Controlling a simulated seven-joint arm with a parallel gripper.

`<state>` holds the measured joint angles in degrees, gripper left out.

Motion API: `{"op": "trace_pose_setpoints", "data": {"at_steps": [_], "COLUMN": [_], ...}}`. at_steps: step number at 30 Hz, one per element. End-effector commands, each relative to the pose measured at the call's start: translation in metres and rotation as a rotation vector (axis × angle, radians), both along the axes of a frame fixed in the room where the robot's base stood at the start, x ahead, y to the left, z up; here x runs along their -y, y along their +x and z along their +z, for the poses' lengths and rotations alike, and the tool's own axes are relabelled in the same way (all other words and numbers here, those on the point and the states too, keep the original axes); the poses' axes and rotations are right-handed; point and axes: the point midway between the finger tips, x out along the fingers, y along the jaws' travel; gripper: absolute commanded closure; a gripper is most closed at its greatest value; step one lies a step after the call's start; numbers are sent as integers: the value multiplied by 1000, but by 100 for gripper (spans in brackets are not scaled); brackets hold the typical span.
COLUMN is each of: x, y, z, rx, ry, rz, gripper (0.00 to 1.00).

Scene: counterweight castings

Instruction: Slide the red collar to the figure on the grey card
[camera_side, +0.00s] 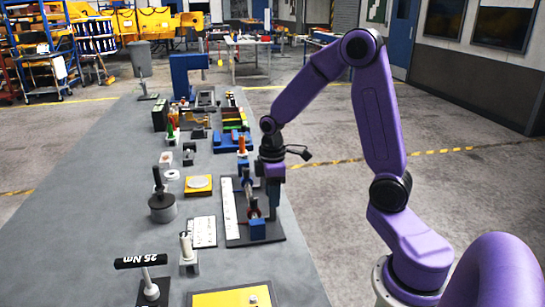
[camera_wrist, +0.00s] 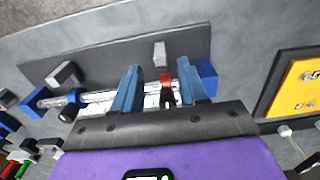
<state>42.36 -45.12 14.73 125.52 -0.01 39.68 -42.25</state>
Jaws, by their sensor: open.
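The red collar (camera_wrist: 167,81) sits on a clear or silvery rod (camera_wrist: 98,96) between two blue end blocks, the right one (camera_wrist: 207,75) close to it in the wrist view. My gripper (camera_wrist: 160,68) is open with its blue fingers on either side of the collar; a gap shows on the collar's left. In the side view my gripper (camera_side: 264,205) is low over the fixture, and its arm partly hides the rod and collar. A pale printed card (camera_side: 203,232) lies left of the fixture; I cannot read it or tell whether it is the grey card.
The fixture has a dark base plate (camera_side: 268,238) and a white strip (camera_side: 228,210) along its left side. A yellow-topped plate (camera_side: 232,298) lies in front. A black-knobbed weight (camera_side: 162,205) and a 25 Nm T-handle (camera_side: 148,275) stand on the left. Several items crowd the bench behind.

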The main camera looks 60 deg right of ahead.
Motion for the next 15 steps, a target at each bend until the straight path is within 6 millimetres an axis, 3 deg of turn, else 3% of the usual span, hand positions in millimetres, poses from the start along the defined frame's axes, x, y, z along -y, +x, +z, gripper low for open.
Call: {"op": "trace_pose_setpoints", "data": {"at_steps": [9,15], "x": [0,0], "y": [1,0], "z": [69,105], "rx": [8,4], "ry": [1,0], "rz": [-1,1], "gripper": [57,57]}}
